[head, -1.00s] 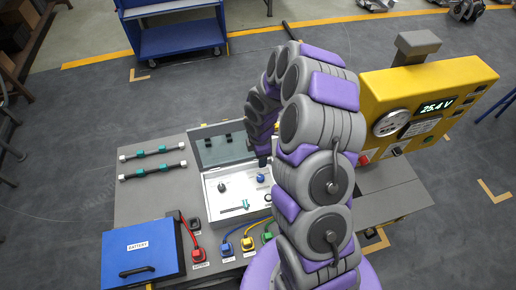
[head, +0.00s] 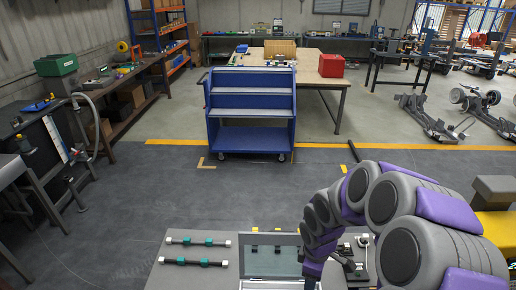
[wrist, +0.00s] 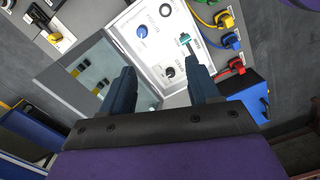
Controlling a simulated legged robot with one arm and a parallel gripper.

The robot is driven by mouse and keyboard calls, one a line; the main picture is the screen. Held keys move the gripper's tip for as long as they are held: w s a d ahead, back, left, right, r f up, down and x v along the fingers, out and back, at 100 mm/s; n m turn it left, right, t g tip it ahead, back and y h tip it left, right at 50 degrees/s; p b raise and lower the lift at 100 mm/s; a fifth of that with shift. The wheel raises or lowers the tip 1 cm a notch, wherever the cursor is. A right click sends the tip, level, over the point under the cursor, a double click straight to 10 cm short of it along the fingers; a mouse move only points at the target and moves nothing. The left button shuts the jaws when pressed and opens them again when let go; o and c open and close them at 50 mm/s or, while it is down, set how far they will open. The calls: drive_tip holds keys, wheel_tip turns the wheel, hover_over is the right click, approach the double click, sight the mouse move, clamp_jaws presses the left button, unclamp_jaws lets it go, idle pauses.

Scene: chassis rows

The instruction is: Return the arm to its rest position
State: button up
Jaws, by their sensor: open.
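My arm, grey with purple panels, reaches over the grey workbench (head: 180,274) in the head view and bends down toward the open case. My gripper (wrist: 163,88) shows in the wrist view with its two dark fingers spread apart and nothing between them. The gripper is above the case; the exact gap cannot be told. In the head view the case's grey lid (head: 270,262) stands near the gripper, and the arm hides part of the case.
Two dark rods with teal grips (head: 203,241) lie on the bench. The blue battery box (wrist: 245,90) and red (wrist: 236,65), blue (wrist: 229,40) and yellow (wrist: 225,18) connectors sit beside the case. A blue cart (head: 250,110) stands beyond open floor.

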drive_tip(key=s+r+m, duration=0.4)
drive_tip(key=s, duration=0.4)
drive_tip(key=s+a+r+m+g+b, duration=0.1)
drive_tip(key=s+r+m, duration=0.3)
drive_tip(key=s, duration=0.5)
drive_tip(key=s+r+m+b, duration=0.1)
drive_tip(key=s+r+m, duration=0.4)
drive_tip(key=s, duration=0.4)
drive_tip(key=shift+s+a+r, duration=0.15)
drive_tip(key=shift+a+r, duration=0.2)
drive_tip(key=shift+r, duration=0.25)
